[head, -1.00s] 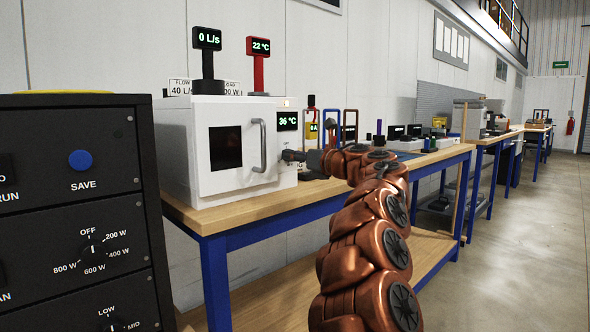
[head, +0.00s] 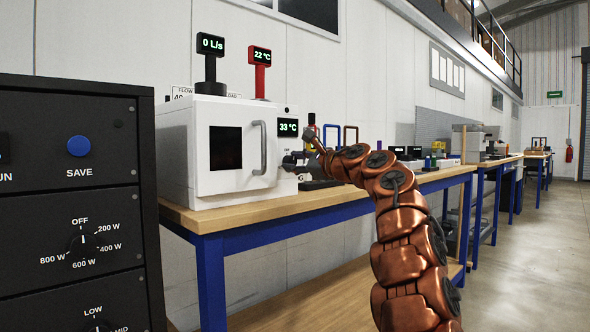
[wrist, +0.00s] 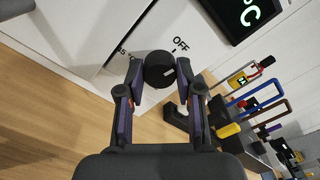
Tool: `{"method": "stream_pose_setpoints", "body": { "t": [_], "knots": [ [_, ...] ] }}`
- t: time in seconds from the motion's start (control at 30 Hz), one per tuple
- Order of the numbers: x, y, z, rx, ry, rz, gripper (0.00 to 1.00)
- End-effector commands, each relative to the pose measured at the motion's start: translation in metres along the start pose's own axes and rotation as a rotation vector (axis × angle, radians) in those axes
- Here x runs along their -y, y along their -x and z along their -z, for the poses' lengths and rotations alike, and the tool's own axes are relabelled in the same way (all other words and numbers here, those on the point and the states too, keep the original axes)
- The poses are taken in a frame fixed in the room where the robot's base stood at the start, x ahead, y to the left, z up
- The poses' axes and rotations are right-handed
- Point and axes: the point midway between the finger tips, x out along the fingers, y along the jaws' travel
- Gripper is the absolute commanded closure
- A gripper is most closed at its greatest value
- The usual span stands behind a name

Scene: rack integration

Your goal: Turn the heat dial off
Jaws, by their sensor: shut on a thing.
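The heat dial (wrist: 158,70) is a round black knob on the white front of the oven (head: 205,180), near a printed OFF label. My gripper (wrist: 161,76) is shut on the dial, one finger on each side of it. The oven display (head: 288,127) reads 33 °C.
The oven door handle (head: 263,148) stands out left of my gripper. A black panel (head: 75,180) with other dials is at the near left. Coloured frames (head: 351,134) and small devices stand on the wooden bench (head: 235,213) to the right. Open floor lies right of the bench.

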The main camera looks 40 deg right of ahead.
Motion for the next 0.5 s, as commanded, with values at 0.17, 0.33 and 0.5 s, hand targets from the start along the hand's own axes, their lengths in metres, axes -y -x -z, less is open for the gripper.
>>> {"method": "stream_pose_setpoints", "body": {
  "t": [0.17, 0.33, 0.5],
  "knots": [
    [-0.0008, -0.0001, 0.0019, 0.003, 0.117, 0.0, 1.0],
    [-0.0004, 0.0, 0.0002, 0.001, 0.203, 0.0, 1.0],
    [-0.0004, -0.0004, 0.0009, 0.0, 0.25, 0.0, 0.99]
  ]
}}
